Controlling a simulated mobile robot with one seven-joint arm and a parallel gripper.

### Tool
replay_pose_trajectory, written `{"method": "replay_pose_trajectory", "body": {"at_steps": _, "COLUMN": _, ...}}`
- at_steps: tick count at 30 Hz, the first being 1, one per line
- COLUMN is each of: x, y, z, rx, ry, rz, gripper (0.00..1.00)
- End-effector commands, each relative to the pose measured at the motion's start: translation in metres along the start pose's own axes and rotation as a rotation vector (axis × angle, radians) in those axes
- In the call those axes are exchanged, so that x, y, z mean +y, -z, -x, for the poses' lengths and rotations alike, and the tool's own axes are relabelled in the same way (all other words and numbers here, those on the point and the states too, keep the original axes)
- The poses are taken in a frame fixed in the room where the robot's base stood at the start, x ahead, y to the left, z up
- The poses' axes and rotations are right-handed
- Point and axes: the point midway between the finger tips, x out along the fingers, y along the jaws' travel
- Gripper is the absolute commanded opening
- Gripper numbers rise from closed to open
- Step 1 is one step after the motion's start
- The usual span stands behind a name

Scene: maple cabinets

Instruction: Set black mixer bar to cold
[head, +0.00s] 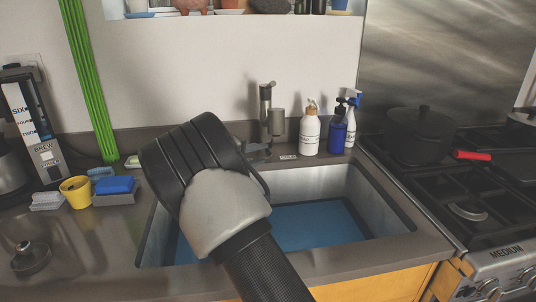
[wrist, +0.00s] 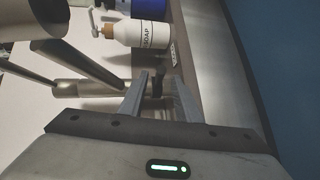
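The black mixer bar (wrist: 157,83) shows in the wrist view as a small dark piece beside the metal faucet body (wrist: 78,88). My gripper (wrist: 157,76) has its two grey fingers apart, one on each side of the bar. I cannot tell whether either finger touches it. In the head view the faucet (head: 266,108) stands behind the sink, and my arm covers the sink's left part. The gripper's fingers and the bar cannot be made out clearly there.
The sink (head: 380,205) lies in front. A stove with a black pot (head: 415,135) is at right.

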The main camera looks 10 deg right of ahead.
Motion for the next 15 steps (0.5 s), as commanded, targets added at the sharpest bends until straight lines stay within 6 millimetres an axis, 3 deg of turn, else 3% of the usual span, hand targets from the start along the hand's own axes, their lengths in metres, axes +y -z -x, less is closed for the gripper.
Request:
{"method": "replay_pose_trajectory", "body": {"at_steps": 6, "x": -0.001, "y": -0.001, "z": -0.037, "rx": -0.002, "ry": 0.001, "rz": 0.0, "gripper": 0.3}}
{"method": "replay_pose_trajectory", "body": {"at_steps": 15, "x": -0.001, "y": 0.0, "z": -0.052, "rx": 0.0, "ry": 0.001, "rz": 0.0, "gripper": 0.3}}
